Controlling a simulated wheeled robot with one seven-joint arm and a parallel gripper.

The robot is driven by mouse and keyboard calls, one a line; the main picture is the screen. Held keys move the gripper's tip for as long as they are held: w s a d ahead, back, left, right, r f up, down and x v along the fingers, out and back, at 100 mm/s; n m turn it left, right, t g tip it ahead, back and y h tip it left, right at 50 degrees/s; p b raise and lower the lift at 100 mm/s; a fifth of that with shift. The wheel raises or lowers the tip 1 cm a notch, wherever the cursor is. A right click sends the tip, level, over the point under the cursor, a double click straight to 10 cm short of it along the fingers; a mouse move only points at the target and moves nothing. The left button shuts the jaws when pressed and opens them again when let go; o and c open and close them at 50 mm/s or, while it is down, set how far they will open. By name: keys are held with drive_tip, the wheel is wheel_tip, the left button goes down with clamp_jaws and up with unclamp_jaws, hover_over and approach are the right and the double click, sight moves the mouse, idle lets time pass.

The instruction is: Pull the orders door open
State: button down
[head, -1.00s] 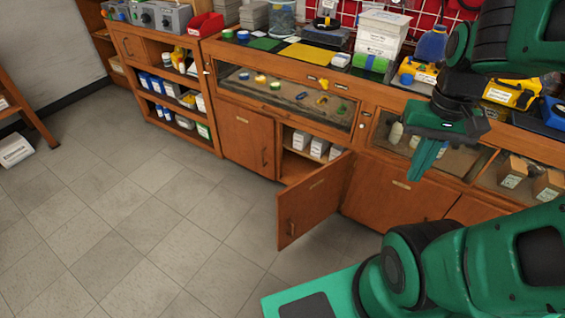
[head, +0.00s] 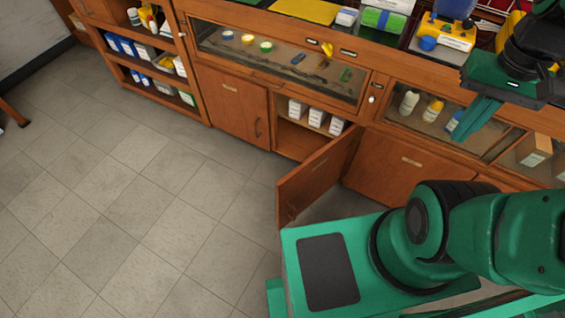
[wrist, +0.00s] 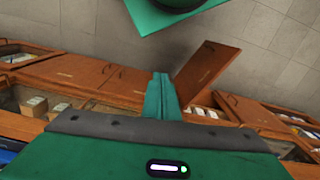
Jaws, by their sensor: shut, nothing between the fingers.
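A wooden cabinet door (head: 310,182) stands swung out from the lower cabinet front, with its compartment open behind it. Its label cannot be read, so I cannot tell whether it is the orders door. The same open door (wrist: 211,66) shows in the wrist view, just past my fingers. White boxes (head: 317,117) stand inside the open compartment. My gripper (head: 468,135) is shut and empty, in front of the counter to the right of the open door and apart from it. Its closed green fingers (wrist: 160,98) point out in the wrist view.
A closed labelled door (head: 232,103) is left of the open compartment, and another closed door (head: 403,164) is right of it. Glass-fronted display cases run above. My green base is close to the open door's lower edge. Tiled floor (head: 120,210) to the left is clear.

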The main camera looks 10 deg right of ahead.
drive_tip(key=w+a+f+n+g, duration=0.1)
drive_tip(key=w+a+n, duration=0.1)
drive_tip(key=w, duration=0.5)
drive_tip(key=w+a+f+n, duration=0.1)
drive_tip(key=w+f, duration=0.1)
drive_tip(key=w, duration=0.4)
drive_tip(key=w+a+f+n, duration=0.4)
drive_tip(key=w+a+f, duration=0.3)
drive_tip(key=w+a, duration=0.3)
drive_tip(key=w+a+f+n+g+h, duration=0.1)
drive_tip(key=w+a+f+n, duration=0.15)
drive_tip(key=a+f, duration=0.8)
drive_tip(key=w+a+f+n+h, duration=0.1)
drive_tip(key=w+a+f+n, duration=0.15)
drive_tip(key=a+f, duration=0.75)
drive_tip(key=s+d+f, duration=0.2)
drive_tip(key=s+f, duration=0.4)
drive_tip(key=f, duration=0.2)
drive_tip(key=shift+s+d+f, duration=0.2)
drive_tip(key=shift+f, duration=0.05)
